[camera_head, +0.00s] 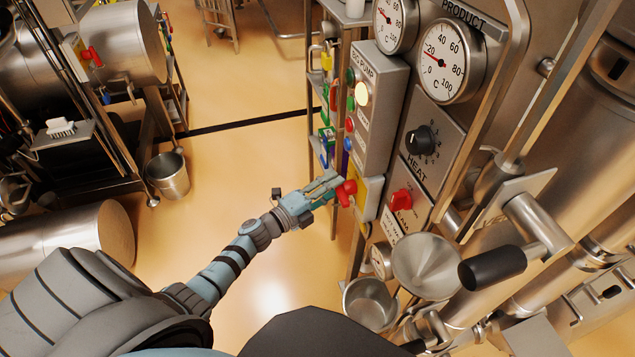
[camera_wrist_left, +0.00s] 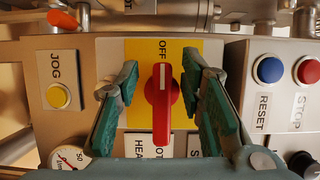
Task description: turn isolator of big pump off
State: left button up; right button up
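The big pump's control box (camera_head: 378,110) is grey, with a column of coloured buttons. Its red isolator knob (camera_head: 346,192) is at the lower end, on a yellow plate. In the left wrist view the red knob (camera_wrist_left: 162,100) stands lengthwise up the picture, its white mark at the end towards the word OFF (camera_wrist_left: 162,49). My left gripper (camera_head: 333,184) is at the knob. In the left wrist view its fingers (camera_wrist_left: 162,88) are open on either side of the knob, with a gap on both sides. My right gripper is not in view.
A yellow JOG button (camera_wrist_left: 58,96), a blue RESET button (camera_wrist_left: 269,69) and a red STOP button (camera_wrist_left: 307,70) flank the plate. Another red knob (camera_head: 401,201) sits on the HEAT panel's side. A metal funnel (camera_head: 428,262) is below. Open floor (camera_head: 240,150) lies left.

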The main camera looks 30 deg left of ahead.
pick_arm(q)
jog(key=v, duration=1)
jog(key=shift+s+a+f, duration=0.1)
